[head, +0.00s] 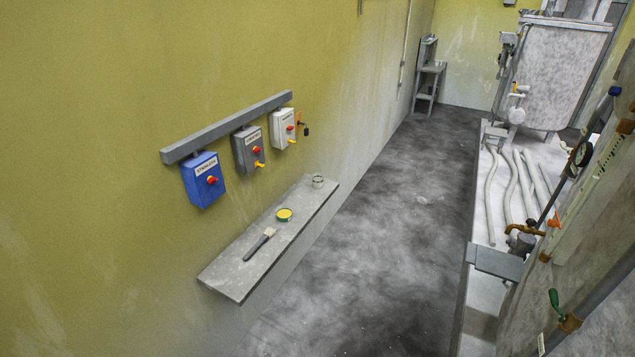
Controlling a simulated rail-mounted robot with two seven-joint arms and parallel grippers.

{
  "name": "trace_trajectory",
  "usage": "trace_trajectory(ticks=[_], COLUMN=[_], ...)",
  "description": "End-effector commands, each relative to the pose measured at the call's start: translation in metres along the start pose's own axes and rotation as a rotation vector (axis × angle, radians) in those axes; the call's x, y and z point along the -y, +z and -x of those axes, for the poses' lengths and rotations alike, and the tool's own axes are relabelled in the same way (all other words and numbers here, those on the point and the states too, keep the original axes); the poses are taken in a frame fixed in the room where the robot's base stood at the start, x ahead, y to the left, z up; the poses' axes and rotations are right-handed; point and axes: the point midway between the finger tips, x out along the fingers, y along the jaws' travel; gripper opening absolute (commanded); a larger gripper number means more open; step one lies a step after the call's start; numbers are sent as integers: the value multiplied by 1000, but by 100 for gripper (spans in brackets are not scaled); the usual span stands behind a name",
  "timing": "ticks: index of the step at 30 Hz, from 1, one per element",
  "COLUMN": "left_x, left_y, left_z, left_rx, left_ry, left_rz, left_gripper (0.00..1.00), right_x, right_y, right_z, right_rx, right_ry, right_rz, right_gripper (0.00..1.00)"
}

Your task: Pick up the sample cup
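A small grey-white cup (318,181) stands upright at the far end of the grey wall shelf (235,277); it looks like the sample cup. Its contents are too small to make out. A low round yellow-topped container (284,214) sits nearer on the same shelf, apart from the cup. Neither of my grippers shows in the head view, and nothing touches the cup.
A brush (261,243) lies on the shelf's near half. Blue (203,180), dark grey (249,148) and white (283,128) switch boxes hang on a rail above. The floor (400,220) beside the shelf is clear. A large vessel (550,75), pipes and valves stand on the right.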

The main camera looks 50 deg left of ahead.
Motion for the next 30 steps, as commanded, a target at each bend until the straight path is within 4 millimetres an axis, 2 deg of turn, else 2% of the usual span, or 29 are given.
trace_trajectory(ticks=[15, 30], left_x=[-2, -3], left_y=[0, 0], left_z=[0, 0], left_rx=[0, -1], left_ry=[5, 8], left_rz=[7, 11], left_gripper=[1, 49], right_x=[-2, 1], right_y=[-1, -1], right_z=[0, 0], right_rx=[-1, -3], right_ry=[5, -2], right_rz=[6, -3], right_gripper=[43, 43])
